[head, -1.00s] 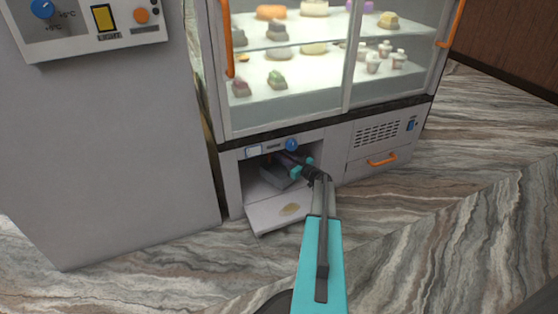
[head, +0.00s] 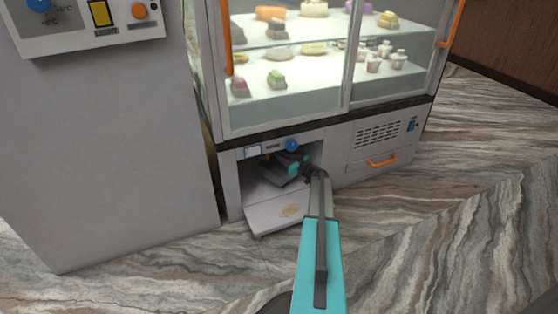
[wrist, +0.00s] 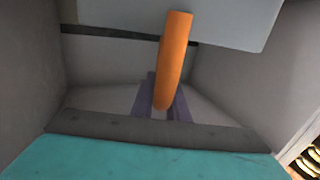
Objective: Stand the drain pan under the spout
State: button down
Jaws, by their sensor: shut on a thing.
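The drain pan, a pale grey slab, shows in the wrist view (wrist: 235,22) at the top; in the head view it looks like the small grey shape (head: 275,170) inside the low open compartment (head: 250,183). An orange bar (wrist: 174,58), apparently its handle, runs down from it between my gripper's purple fingers. My gripper (head: 290,167) reaches into the compartment from the right and is shut on the pan by this bar. The pan appears raised, but its contact with the floor is hidden. I cannot clearly make out the spout.
The compartment's flap (head: 275,212) lies folded down in front. Close side walls (wrist: 28,60) flank my gripper. A blue knob (head: 291,144) sits above the opening. A grey cabinet (head: 110,150) stands left; the marble floor (head: 430,230) is clear at right.

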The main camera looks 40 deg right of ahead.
jog(key=shift+f+b, duration=0.65)
jog(key=shift+f, duration=0.6)
jog(key=c, duration=1.7)
grip_release()
jog(key=shift+f, duration=0.1)
jog(key=shift+s+p, duration=2.45)
jog(key=shift+s, duration=3.55)
